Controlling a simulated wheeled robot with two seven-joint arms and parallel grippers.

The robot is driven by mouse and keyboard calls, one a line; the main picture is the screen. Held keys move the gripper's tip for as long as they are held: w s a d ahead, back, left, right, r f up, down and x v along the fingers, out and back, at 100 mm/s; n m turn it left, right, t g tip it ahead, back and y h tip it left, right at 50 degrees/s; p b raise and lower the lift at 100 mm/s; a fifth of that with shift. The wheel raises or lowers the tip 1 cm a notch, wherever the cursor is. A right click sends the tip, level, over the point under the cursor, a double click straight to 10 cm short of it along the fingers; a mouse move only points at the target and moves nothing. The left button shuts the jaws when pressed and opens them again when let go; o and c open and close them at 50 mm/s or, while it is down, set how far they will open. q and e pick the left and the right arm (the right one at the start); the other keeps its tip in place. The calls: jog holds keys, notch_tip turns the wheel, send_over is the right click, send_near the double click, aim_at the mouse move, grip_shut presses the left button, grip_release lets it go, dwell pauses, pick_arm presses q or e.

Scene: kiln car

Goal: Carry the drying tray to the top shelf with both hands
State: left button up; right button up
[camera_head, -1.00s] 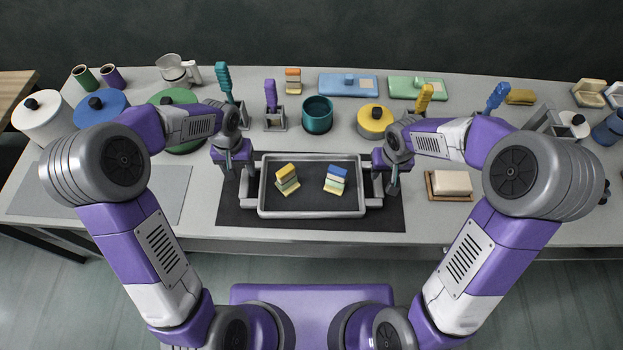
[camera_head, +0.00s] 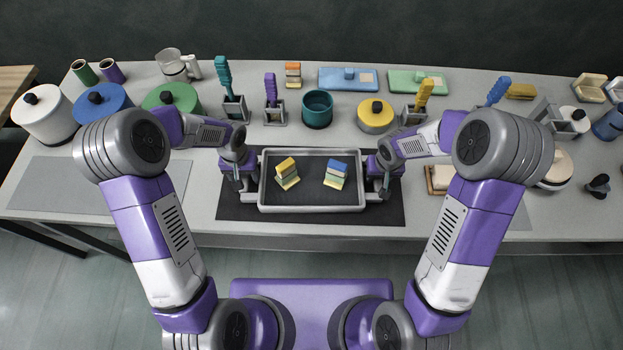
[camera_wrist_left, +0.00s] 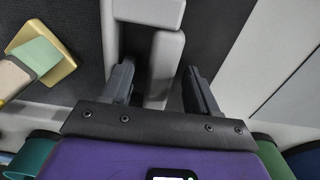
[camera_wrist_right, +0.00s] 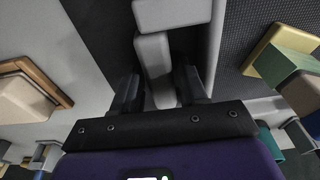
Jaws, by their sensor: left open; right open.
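The grey-rimmed drying tray (camera_head: 312,209) lies on a dark mat in the middle of the table.
A dark mat (camera_head: 300,216) surrounds the tray. A white block on a wooden board (camera_head: 440,178) is right of it. Behind stand a teal pot (camera_head: 317,109), a yellow canister (camera_head: 376,117) and several tool holders. A grey mat (camera_head: 75,186) at left is bare. No shelf is seen clearly.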

pick_arm(q)
jog(key=c, duration=0.7)
pick_arm(e)
jog(key=c, duration=0.7)
pick_arm(q)
grip_shut()
pick_arm(e)
grip_shut()
pick_arm(q)
jog(key=shift+w+r, duration=0.1)
pick_arm(e)
jog(key=shift+w+r, duration=0.1)
jog(key=shift+r, duration=0.05)
